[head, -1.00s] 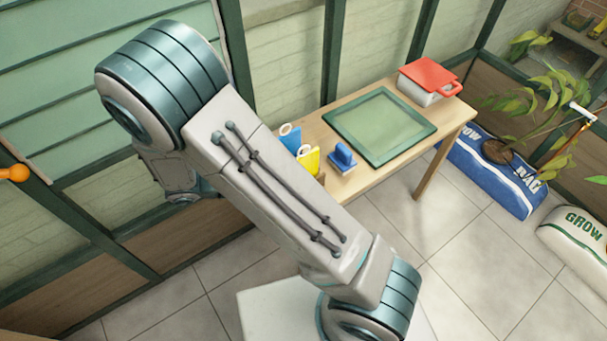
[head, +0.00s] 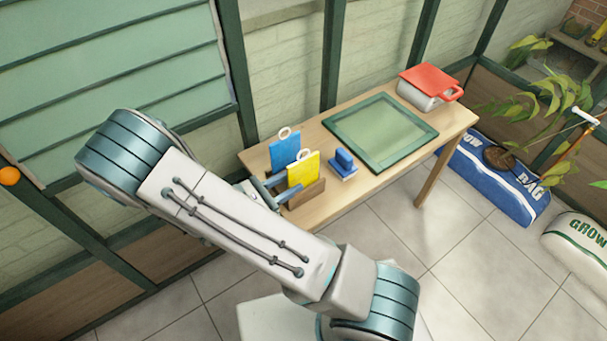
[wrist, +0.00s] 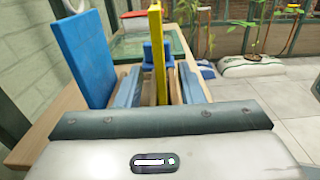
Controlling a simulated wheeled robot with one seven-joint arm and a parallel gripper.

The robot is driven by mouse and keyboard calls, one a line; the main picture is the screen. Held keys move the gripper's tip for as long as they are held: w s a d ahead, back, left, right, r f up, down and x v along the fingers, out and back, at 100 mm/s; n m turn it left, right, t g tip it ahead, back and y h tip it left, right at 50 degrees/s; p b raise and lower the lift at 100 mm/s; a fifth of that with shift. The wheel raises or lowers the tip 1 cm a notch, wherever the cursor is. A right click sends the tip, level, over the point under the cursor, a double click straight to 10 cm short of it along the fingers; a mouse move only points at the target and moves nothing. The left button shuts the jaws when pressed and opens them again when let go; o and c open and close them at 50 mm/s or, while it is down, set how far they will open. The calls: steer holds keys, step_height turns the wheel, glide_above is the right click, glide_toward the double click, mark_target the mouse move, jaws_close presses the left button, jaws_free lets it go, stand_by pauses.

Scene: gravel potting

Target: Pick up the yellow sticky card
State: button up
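The yellow sticky card (head: 304,168), with a ring at its top, stands upright in a wooden holder (head: 305,194) on the bench. In the wrist view, the yellow card (wrist: 160,55) appears edge-on near the middle. My gripper (head: 289,184) is low at the bench's left end, at the card. In the wrist view, its two blue-grey fingers (wrist: 159,74) are open, one on each side of the yellow card. I see gaps between the card and the fingers. My arm hides part of the gripper in the head view.
A blue card (head: 285,149) stands just behind the yellow one, left of the fingers in the wrist view. A blue block-like tool (head: 343,165) and a green-framed tray (head: 429,133) lie to the right. A red-lidded container (head: 428,88) stands at the bench's far end.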

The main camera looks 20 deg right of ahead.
mark_target(318, 167)
steer(key=x, duration=0.5)
steer(key=shift+d+r, duration=0.3)
steer(key=shift+d, duration=0.05)
jaws_close()
